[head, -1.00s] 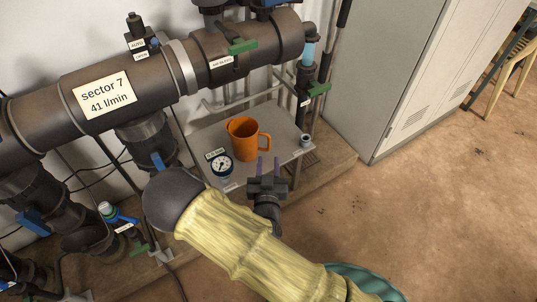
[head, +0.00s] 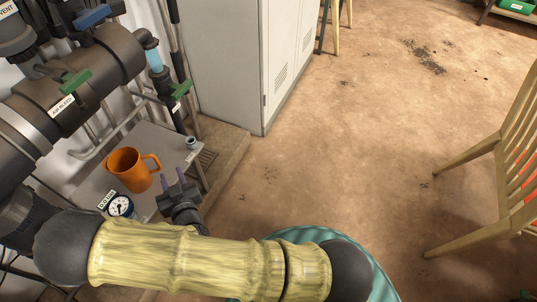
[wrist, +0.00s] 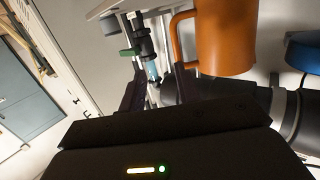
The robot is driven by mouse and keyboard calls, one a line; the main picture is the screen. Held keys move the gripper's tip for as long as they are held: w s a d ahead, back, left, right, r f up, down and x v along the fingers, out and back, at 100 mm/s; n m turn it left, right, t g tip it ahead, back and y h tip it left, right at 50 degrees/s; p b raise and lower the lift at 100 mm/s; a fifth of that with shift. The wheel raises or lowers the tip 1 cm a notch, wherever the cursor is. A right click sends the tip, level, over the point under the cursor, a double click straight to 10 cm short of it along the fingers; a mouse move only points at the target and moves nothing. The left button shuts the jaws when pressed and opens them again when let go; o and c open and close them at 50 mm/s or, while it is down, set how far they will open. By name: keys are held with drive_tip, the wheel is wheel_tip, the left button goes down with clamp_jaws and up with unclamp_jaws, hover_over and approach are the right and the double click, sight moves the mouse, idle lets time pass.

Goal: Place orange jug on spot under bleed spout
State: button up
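The orange jug (head: 133,171) stands upright on a grey shelf (head: 91,190) under the big pipe, its handle to the right in the head view. My gripper (head: 172,177) is open and empty, just right of the jug, with its two fingers apart. In the wrist view the jug (wrist: 226,38) is close ahead, and its handle is near my fingertips (wrist: 160,85) without a visible grip. A downpipe with a clear blue section (head: 154,60) and a green valve handle (head: 182,88) descends behind the shelf. I cannot clearly make out the marked spot.
A pressure gauge (head: 121,206) is close in front of the jug. A small grey fitting (head: 191,142) is at the shelf's right corner. A grey locker (head: 235,60) stands behind. A wooden chair (head: 490,155) is at the right. The floor between is open.

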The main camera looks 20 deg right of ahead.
drive_tip(key=w+d+r+m+g+h, duration=0.1)
drive_tip(key=w+d+m+g+h, duration=0.1)
drive_tip(key=d+g, duration=0.35)
drive_tip(key=w+d+r+m+g+h, duration=0.1)
drive_tip(key=d+m+g, duration=0.1)
drive_tip(key=d, duration=0.6)
drive_tip(key=s+d+r+g, duration=0.3)
drive_tip(key=s+d+r, duration=0.2)
drive_tip(key=d, duration=0.3)
drive_tip(key=s+d+r+n+g, duration=0.1)
drive_tip(key=s+d+r+g, duration=0.2)
drive_tip(key=s+d+r, duration=0.3)
drive_tip(key=shift+s+d+n, duration=0.3)
drive_tip(key=shift+s+d, duration=0.6)
drive_tip(key=shift+s, duration=0.1)
